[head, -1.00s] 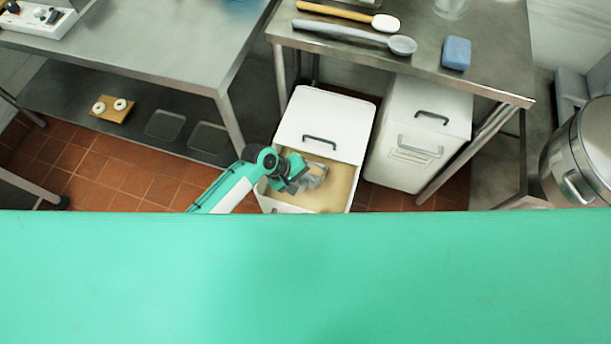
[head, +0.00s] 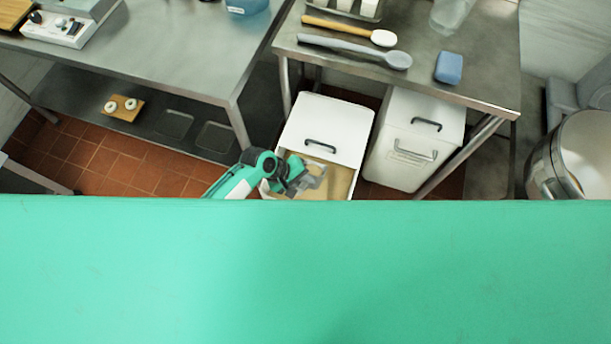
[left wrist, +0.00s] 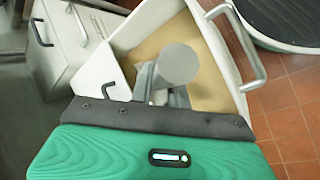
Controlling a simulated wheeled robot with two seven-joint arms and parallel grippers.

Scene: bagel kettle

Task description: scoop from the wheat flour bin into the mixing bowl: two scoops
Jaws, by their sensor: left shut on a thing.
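The wheat flour bin (head: 328,119) is white, stands on the floor under the right table, and is open at its front part. Tan flour (head: 340,180) shows inside it, also in the left wrist view (left wrist: 210,83). My left gripper (head: 299,181) is over the bin's opening, shut on a grey scoop (head: 315,178). In the left wrist view the scoop's round handle end (left wrist: 178,64) faces the camera and hides most of the scoop. I cannot tell whether flour is in it. I cannot make out the mixing bowl for certain. My right gripper is not in view.
A second white bin (head: 410,150) stands closed to the right. The steel table (head: 420,75) above holds two long-handled tools and a blue sponge (head: 449,67). A round steel vessel (head: 580,160) is at the right edge. Another steel table (head: 170,55) stands left.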

